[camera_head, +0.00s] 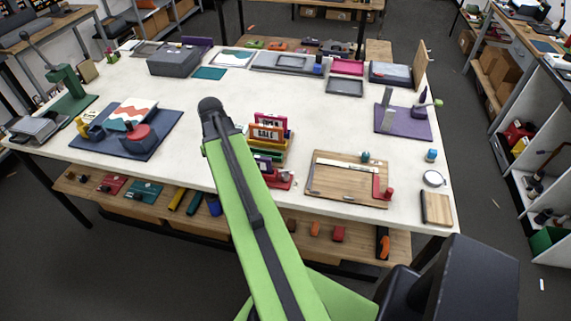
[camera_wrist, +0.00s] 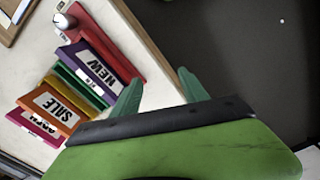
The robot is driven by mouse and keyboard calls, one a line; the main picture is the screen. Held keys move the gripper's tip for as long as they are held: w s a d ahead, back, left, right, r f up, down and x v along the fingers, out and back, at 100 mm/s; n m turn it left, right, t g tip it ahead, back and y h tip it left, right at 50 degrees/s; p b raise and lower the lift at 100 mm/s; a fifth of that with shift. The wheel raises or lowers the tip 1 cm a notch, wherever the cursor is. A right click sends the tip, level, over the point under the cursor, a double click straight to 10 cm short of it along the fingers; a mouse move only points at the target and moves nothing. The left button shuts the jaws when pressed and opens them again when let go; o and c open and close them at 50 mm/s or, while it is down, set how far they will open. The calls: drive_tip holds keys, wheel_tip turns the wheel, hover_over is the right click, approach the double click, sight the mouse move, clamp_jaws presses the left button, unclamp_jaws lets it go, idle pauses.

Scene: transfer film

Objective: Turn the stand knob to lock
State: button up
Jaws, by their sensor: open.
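In the head view a stack of coloured signs (camera_head: 268,135) stands in a rack near the table's front edge. A red block (camera_head: 283,181) with a small knob sits at its front. In the wrist view the red block lies at upper left with a pale round knob (camera_wrist: 65,22), beside the sign stack (camera_wrist: 75,85). A purple stand (camera_head: 420,108) with a green-tipped part is on the purple mat at right. Which knob is the stand knob is unclear. My gripper (camera_wrist: 160,90) is open, its two green fingers apart and empty, right of the signs. In the head view I cannot make it out.
A wooden board (camera_head: 330,180) with a ruler and red piece lies right of the signs. A blue mat (camera_head: 150,143) with a red tool is at left. A small wooden block (camera_head: 436,208) sits at the front right corner. The table middle is clear.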

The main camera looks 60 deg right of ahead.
drive_tip(key=p, duration=0.4)
approach(285, 174)
drive_tip(key=shift+m, duration=0.4)
wheel_tip(285, 174, down, 10)
drive_tip(key=b, duration=1.8)
drive_tip(key=shift+d+f, duration=0.1)
drive_tip(key=shift+f, duration=0.1)
drive_tip(key=shift+r, duration=0.1)
drive_tip(key=shift+c, duration=0.3)
